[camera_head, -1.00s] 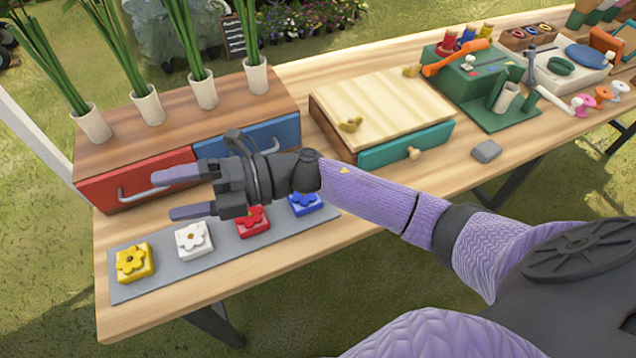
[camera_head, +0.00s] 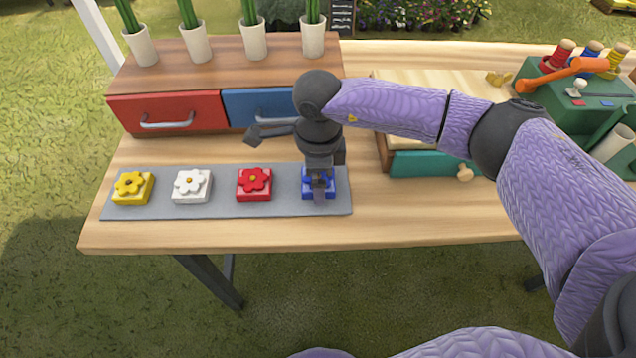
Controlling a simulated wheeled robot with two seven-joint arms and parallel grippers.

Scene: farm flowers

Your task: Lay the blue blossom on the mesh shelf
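The blue blossom (camera_head: 330,188) sits on a square blue block at the right end of the grey mat (camera_head: 222,206). My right gripper (camera_head: 319,192) points down over it and covers most of it. Its fingertips are at the blossom in the picture, but I cannot tell whether they touch it or how far apart they are. My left gripper is not in view. I see no mesh shelf in this view.
Red (camera_head: 254,182), white (camera_head: 191,184) and yellow (camera_head: 132,186) blossoms lie left on the mat. Behind stand a red drawer (camera_head: 168,108) and blue drawer (camera_head: 262,103) under several potted stems. A teal drawer (camera_head: 425,163) is at right. The table's front strip is clear.

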